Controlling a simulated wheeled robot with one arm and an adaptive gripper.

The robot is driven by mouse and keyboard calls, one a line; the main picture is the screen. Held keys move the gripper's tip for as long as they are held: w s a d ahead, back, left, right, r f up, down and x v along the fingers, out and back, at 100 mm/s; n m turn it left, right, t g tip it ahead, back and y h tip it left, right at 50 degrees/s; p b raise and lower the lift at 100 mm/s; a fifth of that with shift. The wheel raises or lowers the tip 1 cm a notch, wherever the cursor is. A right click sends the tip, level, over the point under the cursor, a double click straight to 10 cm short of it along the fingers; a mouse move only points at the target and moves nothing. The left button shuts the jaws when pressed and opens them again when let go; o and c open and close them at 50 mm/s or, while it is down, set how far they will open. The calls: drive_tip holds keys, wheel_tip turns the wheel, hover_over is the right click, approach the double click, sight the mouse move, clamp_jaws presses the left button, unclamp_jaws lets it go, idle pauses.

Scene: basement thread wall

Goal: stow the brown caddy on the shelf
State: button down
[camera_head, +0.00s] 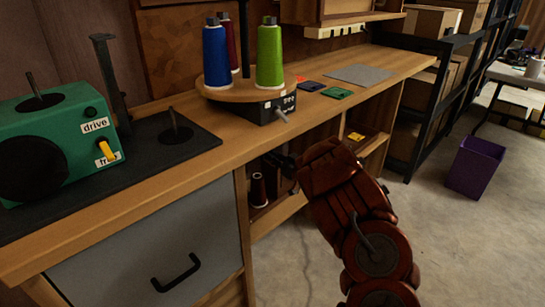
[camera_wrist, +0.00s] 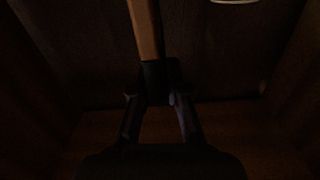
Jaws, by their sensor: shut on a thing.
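My gripper (camera_head: 284,161) reaches into the open shelf bay (camera_head: 290,204) under the workbench, and my arm hides much of the bay. In the dark wrist view, my gripper (camera_wrist: 158,98) is shut on a dark grip with a brown bar (camera_wrist: 146,30) running up from it. I take this to be part of the brown caddy; its body cannot be made out in either view. A dark brown thread cone (camera_head: 258,190) stands upright in the bay, below and left of my gripper; I cannot tell whether it is in the caddy.
On the bench (camera_head: 215,160) stand a green winder (camera_head: 50,135) and a round carousel (camera_head: 240,92) with blue, red and green cones. A grey drawer (camera_head: 150,250) is left of the bay. A purple bin (camera_head: 475,166) stands on the floor at right. The floor between is clear.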

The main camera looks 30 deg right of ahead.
drive_tip(key=c, duration=1.1)
unclamp_jaws()
drive_tip(key=shift+s, duration=0.1)
drive_tip(key=v, duration=1.2)
drive_tip(key=shift+r, duration=0.1)
